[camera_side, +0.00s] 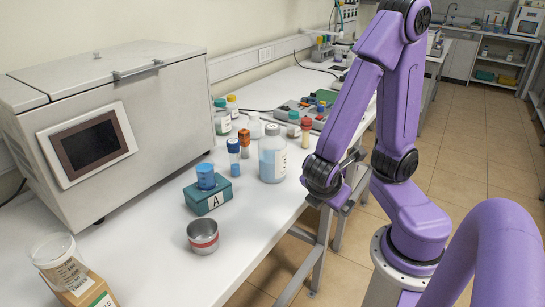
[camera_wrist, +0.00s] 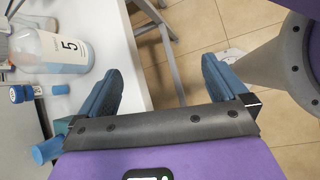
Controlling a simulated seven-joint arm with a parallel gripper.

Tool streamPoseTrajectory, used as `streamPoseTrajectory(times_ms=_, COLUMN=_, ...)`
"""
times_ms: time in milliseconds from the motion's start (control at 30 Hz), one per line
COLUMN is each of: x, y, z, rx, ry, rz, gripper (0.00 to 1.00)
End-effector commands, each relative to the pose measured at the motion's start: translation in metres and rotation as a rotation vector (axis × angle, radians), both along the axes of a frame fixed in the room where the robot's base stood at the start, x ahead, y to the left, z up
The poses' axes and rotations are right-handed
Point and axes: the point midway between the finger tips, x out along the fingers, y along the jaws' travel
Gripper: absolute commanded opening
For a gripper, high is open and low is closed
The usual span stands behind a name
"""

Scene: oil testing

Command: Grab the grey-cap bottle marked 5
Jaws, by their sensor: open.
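The bottle marked 5 (camera_side: 272,160) is large, with clear-blue liquid and a pale grey cap. It stands upright on the white bench near its front edge. In the wrist view the same bottle (camera_wrist: 52,50) lies at the upper left, its label with a black 5 facing the camera. My gripper (camera_wrist: 162,75) is open and empty, its blue fingers wide apart. It is to the right of the bottle, out past the bench edge with floor showing between the fingers. In the side view my gripper (camera_side: 347,194) is small and partly hidden by my arm.
A blue-capped vial (camera_side: 233,150) and an orange-capped vial (camera_side: 244,139) stand left of the bottle. A teal block marked A (camera_side: 207,199) carries a blue container (camera_side: 206,176). A metal cup (camera_side: 203,237) is nearer. A red-capped vial (camera_side: 306,130) stands behind right.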

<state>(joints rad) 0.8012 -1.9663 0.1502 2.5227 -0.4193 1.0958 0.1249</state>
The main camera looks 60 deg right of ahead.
Motion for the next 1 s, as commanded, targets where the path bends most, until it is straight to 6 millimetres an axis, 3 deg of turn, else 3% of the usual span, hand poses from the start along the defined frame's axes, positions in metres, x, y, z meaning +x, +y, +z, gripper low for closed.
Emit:
streamPoseTrajectory(times_ms=200, x=0.032, y=-0.027, z=-0.005, rx=-0.37, ry=-0.031, rz=0.197, gripper=1.0)
streamPoseTrajectory(times_ms=500, x=0.079, y=-0.03, z=-0.006, rx=-0.785, ry=-0.082, rz=0.535, gripper=1.0)
streamPoseTrajectory(times_ms=733, x=0.101, y=-0.02, z=-0.013, rx=-0.948, ry=-0.102, rz=0.734, gripper=1.0)
streamPoseTrajectory(times_ms=1000, x=0.114, y=-0.025, z=-0.016, rx=-0.977, ry=-0.104, rz=0.773, gripper=1.0)
